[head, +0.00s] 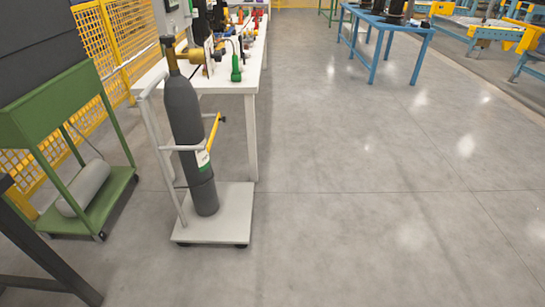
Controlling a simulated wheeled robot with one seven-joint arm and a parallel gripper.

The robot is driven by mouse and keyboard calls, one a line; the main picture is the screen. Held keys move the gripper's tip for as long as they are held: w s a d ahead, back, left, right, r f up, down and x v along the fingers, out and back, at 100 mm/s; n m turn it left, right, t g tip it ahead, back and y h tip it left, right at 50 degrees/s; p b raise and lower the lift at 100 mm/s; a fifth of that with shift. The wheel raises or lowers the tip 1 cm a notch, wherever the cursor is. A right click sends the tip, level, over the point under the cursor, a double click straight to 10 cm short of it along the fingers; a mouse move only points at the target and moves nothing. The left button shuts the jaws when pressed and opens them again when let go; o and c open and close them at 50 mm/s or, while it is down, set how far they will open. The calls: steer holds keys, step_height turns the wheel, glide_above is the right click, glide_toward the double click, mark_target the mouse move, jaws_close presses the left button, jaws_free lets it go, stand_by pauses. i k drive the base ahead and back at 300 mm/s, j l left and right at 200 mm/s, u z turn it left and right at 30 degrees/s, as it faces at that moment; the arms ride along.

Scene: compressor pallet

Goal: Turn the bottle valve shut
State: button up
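A tall dark grey gas bottle (183,115) stands upright on a light grey trolley (225,205) at the left of the head view. Its brass bottle valve (171,55) sits at the top, with a dark knob (167,40) above it. Brass fittings (192,56) extend from the valve to the right. The picture is too small to tell how far the valve is turned. My gripper is not in view.
A white workbench (250,90) with fittings and a green item (236,68) stands behind the bottle. A green wheeled cart (105,200) is to the left, near yellow mesh fencing (92,40). A blue table (395,25) is far right. The floor (370,180) at centre and right is clear.

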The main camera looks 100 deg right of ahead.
mark_target(168, 40)
steer(key=z, duration=2.75)
steer(key=i+u, duration=0.15)
steer(key=u, duration=0.85)
steer(key=i+l+u, duration=0.45)
steer(key=l+u, duration=0.2)
steer(key=i+l+u, duration=0.15)
steer(key=l+u, duration=0.15)
steer(key=i+l, duration=0.1)
steer(key=l, duration=0.25)
steer(key=i+l, duration=0.1)
steer(key=l, duration=0.2)
steer(key=i+l, duration=0.1)
steer(key=l, duration=0.25)
